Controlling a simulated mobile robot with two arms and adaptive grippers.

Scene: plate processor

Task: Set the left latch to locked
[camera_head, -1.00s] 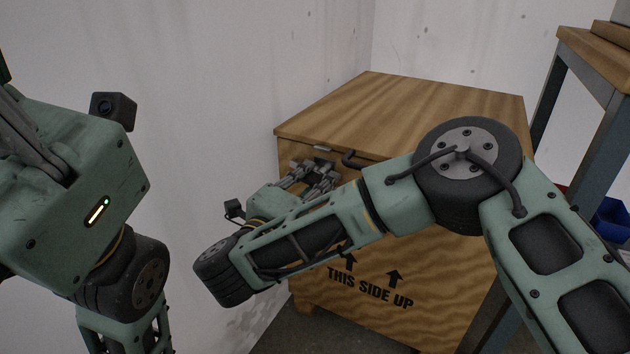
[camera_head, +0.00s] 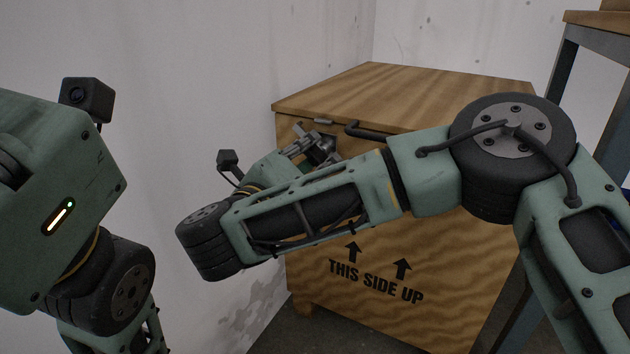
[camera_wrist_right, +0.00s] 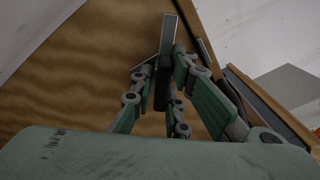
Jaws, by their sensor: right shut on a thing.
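The wooden crate (camera_head: 400,85) stands against the wall with its lid down. The left latch (camera_head: 324,121) shows as a small metal plate at the lid's front edge. In the right wrist view its metal plate (camera_wrist_right: 171,42) stands out above the fingers, with a dark part below it. My right gripper (camera_head: 322,146) is at the crate's front just under the latch, shut on the dark part of the latch (camera_wrist_right: 162,92). The fingers hide much of the latch, so I cannot tell its setting. My left arm is at the left edge, its fingers outside the picture.
A dark handle (camera_head: 372,130) sits on the crate front right of the latch, close to my right gripper. The white wall (camera_head: 200,60) is close on the left. A metal-legged table (camera_head: 565,75) stands at the right.

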